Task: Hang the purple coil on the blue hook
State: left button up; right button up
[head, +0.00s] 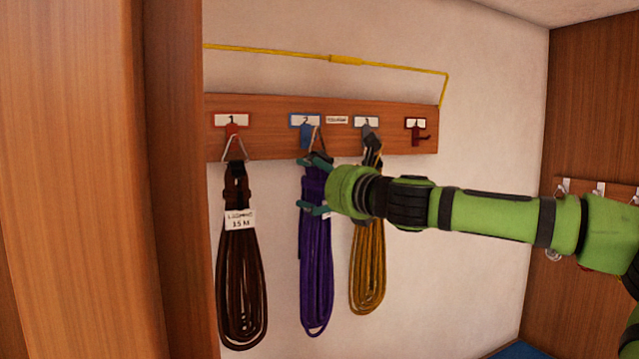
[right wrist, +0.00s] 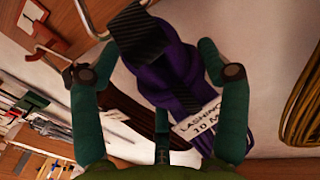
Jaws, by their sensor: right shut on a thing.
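The purple coil (head: 316,255) hangs upright in front of the board, below the blue hook (head: 306,135) marked 2. Its metal ring (head: 315,138) shows right beside the blue hook; I cannot tell whether it is over the hook. My right gripper (head: 318,186) is shut on the coil's upper part. In the right wrist view, the purple coil (right wrist: 180,82) with its black strap and white label (right wrist: 212,122) lies between the teal fingers. My left gripper is not in view.
A dark brown coil (head: 240,285) hangs on the red hook (head: 233,130) at left. A yellow coil (head: 368,265) hangs from the grey hook (head: 368,131) close on the right. The dark red hook (head: 418,136) is empty. A wooden panel (head: 100,180) stands at left.

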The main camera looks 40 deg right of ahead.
jog(key=shift+w+d, duration=0.2)
jog(key=shift+w, duration=0.5)
jog(key=shift+w+d+f, duration=0.2)
jog(key=shift+w+f, duration=0.15)
jog(key=shift+w, duration=0.2)
jog(key=shift+w+f, duration=0.1)
jog(key=shift+f, duration=0.05)
jog(key=shift+f, duration=0.1)
jog(key=o, duration=1.7)
jog(key=shift+f, duration=0.1)
